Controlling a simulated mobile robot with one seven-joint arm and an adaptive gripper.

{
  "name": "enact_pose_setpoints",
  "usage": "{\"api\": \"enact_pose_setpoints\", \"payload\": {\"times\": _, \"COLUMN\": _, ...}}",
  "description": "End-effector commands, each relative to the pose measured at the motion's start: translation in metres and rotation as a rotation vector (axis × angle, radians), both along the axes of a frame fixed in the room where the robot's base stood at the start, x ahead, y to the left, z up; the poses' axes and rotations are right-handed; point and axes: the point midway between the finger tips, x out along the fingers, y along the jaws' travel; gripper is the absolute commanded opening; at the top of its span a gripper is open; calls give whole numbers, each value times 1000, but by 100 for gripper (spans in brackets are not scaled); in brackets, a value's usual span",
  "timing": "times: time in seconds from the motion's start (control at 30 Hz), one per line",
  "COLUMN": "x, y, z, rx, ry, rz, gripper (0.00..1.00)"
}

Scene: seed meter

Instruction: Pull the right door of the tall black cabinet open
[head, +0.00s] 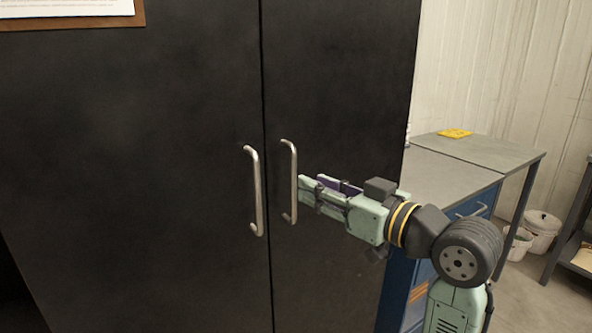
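The tall black cabinet (130,150) fills the left and middle of the head view, and its two doors meet at a vertical seam. The right door (340,90) looks closed, flush with the left door. Its handle, a silver vertical bar (294,180), is just right of the seam. The left door's similar handle (257,190) is just left of it. My gripper (312,187) comes in from the right, with its fingertips close beside the right handle. The two fingers look apart, with a gap between them. I cannot tell whether they touch the handle.
A grey-topped workbench (455,170) with blue drawers (398,285) stands right of the cabinet. A yellow item (455,133) lies on it. White buckets (541,230) stand on the floor behind. A clipboard (75,22) hangs on the left door.

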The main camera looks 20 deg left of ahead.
Motion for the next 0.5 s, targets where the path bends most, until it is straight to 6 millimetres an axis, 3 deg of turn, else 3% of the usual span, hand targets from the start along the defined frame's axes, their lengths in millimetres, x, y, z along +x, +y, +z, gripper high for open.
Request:
{"api": "enact_pose_setpoints", "payload": {"times": 0.2, "x": 18, "y": 38, "z": 2, "rx": 0, "ry": 1, "rz": 3, "gripper": 30}}
{"api": "enact_pose_setpoints", "payload": {"times": 0.5, "x": 31, "y": 62, "z": 0, "rx": 0, "ry": 0, "rz": 0, "gripper": 30}}
